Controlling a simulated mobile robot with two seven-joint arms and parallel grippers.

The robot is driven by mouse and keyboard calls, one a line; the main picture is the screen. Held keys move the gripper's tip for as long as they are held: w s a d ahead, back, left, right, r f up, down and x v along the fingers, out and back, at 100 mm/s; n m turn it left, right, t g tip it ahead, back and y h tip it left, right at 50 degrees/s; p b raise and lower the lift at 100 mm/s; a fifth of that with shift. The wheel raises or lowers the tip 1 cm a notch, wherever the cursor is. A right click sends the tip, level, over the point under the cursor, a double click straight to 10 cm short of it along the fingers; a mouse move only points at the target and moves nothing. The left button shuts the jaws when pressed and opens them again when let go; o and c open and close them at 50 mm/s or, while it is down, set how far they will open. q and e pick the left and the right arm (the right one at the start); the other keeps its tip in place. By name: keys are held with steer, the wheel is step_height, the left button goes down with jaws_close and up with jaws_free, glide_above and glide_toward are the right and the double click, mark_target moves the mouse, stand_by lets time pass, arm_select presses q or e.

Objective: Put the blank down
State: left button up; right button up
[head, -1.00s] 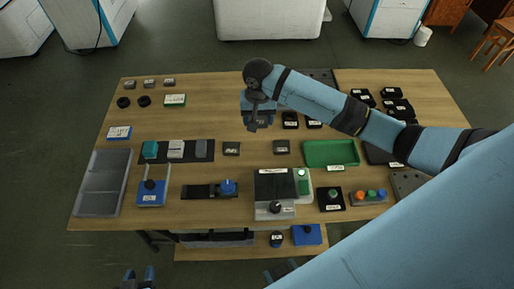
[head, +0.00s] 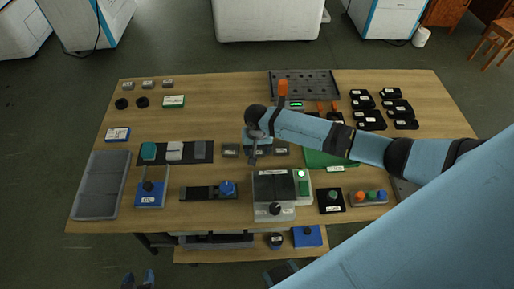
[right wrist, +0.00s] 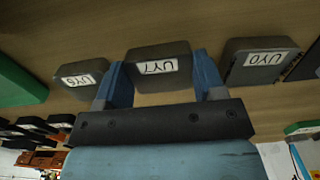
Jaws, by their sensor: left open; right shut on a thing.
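My right gripper (head: 254,156) is over the middle of the table. In the right wrist view (right wrist: 160,90) its two blue fingers are shut on a grey blank (right wrist: 158,62) labelled UY7. The held blank is between two similar grey blanks, one on the left (right wrist: 84,79) and one labelled UY0 (right wrist: 262,58), with gaps on both sides. It looks about level with them; I cannot tell whether its underside touches the table. In the head view the wrist largely hides it. My left gripper (head: 140,281) is open and empty, in front of the table at the bottom left.
Blanks stand left (head: 230,150) and right (head: 281,150) of my right gripper. A black machine with a grey base (head: 273,188) is just nearer. A green tray (head: 322,160) lies right, partly under my arm. Bare table (head: 205,115) is free at left of centre.

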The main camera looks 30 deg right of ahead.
mark_target(257, 150)
steer(key=o, duration=0.9)
steer(key=shift+o, duration=0.2)
step_height(257, 150, up, 12)
stand_by(0.4)
